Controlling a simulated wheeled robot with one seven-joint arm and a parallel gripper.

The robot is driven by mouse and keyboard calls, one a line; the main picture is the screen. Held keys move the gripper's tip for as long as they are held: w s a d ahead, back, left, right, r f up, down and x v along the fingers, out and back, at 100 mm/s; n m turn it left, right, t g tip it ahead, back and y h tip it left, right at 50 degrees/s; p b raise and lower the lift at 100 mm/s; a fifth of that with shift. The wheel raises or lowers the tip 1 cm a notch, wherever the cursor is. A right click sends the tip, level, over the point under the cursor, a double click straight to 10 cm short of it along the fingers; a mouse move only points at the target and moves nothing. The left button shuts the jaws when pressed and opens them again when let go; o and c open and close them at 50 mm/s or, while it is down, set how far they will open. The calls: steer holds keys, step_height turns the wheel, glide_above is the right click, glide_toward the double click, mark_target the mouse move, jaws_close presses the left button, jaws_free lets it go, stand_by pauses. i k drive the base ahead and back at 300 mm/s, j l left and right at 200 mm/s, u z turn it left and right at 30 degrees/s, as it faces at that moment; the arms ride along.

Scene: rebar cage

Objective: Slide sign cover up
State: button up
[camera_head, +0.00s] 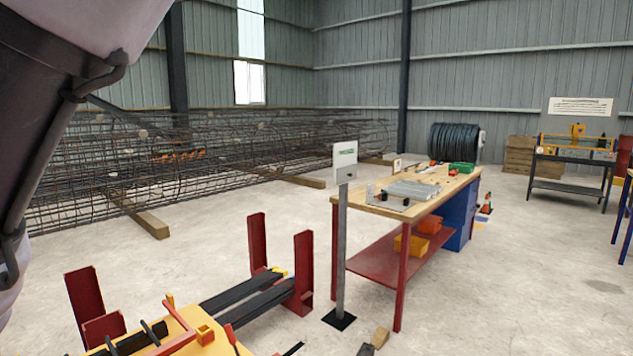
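A small white sign (345,161) stands upright on a grey post (341,250) with a black square base plate on the floor. The sign has a green mark in its upper part and a small dark spot lower down. A pale lower panel on the sign may be the cover, but it is too small to tell how far up it sits. My gripper is not in view. Part of my own arm fills the upper left of the picture, well to the left of the sign and apart from it.
A wooden-topped workbench (452,184) with red legs stands just right of the post. A yellow-topped table (200,335) with tools and a red-posted rack (258,240) are at the front left. A long rebar cage (230,150) lies behind. Open concrete floor (230,215) lies between.

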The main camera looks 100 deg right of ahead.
mark_target(344, 174)
steer(key=j+z, duration=0.1)
steer(key=z, duration=0.8)
steer(key=j+z, duration=0.1)
steer(key=z, duration=0.85)
steer(key=l+z, duration=0.1)
steer(key=z, duration=0.35)
steer(key=i+z, duration=0.1)
steer(key=z, duration=0.4)
steer(key=l+z, duration=0.1)
steer(key=z, duration=0.9)
steer(key=i+l+z, duration=0.2)
steer(key=i+z, duration=0.15)
steer(key=i, duration=0.2)
steer(key=i+l+z, duration=0.1)
steer(key=i+z, duration=0.25)
steer(key=i, duration=0.25)
steer(key=i+l+u, duration=0.1)
steer(key=i+u, duration=0.15)
steer(key=i, duration=0.15)
steer(key=i+l+u, duration=0.15)
steer(key=i+u, duration=0.15)
steer(key=i+l+u, duration=0.15)
steer(key=i+u, duration=0.2)
steer(key=i+l+u, duration=0.2)
steer(key=u, duration=0.15)
steer(key=i+l+u, duration=0.35)
steer(key=k, duration=0.1)
